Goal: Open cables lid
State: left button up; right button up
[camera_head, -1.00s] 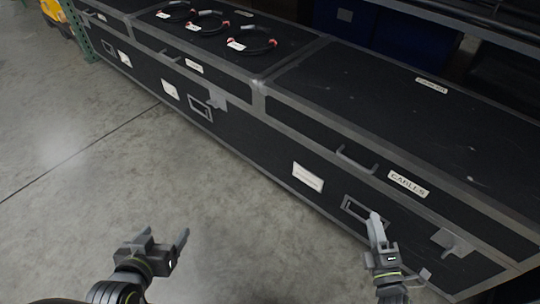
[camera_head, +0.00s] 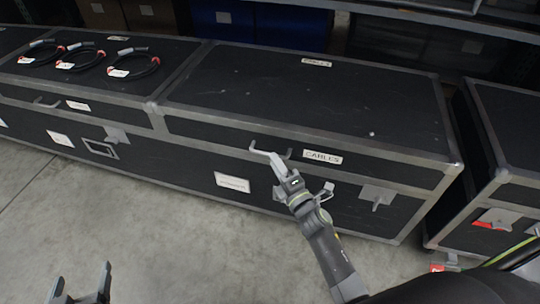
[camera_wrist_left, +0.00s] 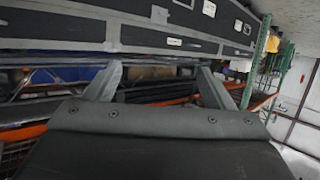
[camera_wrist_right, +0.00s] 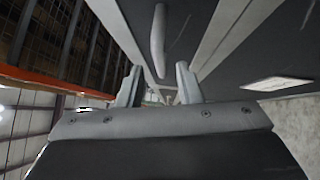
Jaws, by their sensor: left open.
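The black case with a CABLES label (camera_head: 322,157) stands in the middle of the head view. Its flat lid (camera_head: 300,95) is closed, with grey metal edging. My right gripper (camera_head: 268,152) is at the lid's front, beside the grey bar handle and partly covering it. In the right wrist view, the handle (camera_wrist_right: 158,42) lies just ahead, in line with the gap between the parted fingers (camera_wrist_right: 158,85); contact cannot be told. My left gripper (camera_head: 82,280) is open and empty, low over the floor at the lower left; its parted fingers show in the left wrist view (camera_wrist_left: 160,88).
A neighbouring black case (camera_head: 90,70) to the left carries several coiled cables (camera_head: 135,66). Another case (camera_head: 505,130) stands at the right across a narrow gap. A metal latch (camera_head: 378,194) is on the front. Blue bins (camera_head: 290,27) sit behind. The floor (camera_head: 170,240) in front is clear.

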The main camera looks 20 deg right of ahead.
pick_arm(q)
jog(key=shift+w+a+r+t, duration=0.1)
jog(key=shift+w+r+t, duration=0.15)
jog(key=shift+r+t, duration=0.35)
jog(key=shift+w+r+t, duration=0.25)
jog(key=shift+r+t, duration=0.1)
jog(key=shift+r, duration=0.5)
jog(key=shift+w+a+r+t, duration=0.1)
jog(key=shift+w+r+t, duration=0.15)
jog(key=shift+r+t, duration=0.35)
pick_arm(e)
jog(key=shift+x, duration=2.05)
pick_arm(q)
jog(key=shift+r, duration=0.1)
pick_arm(e)
jog(key=shift+c, duration=0.4)
grip_shut()
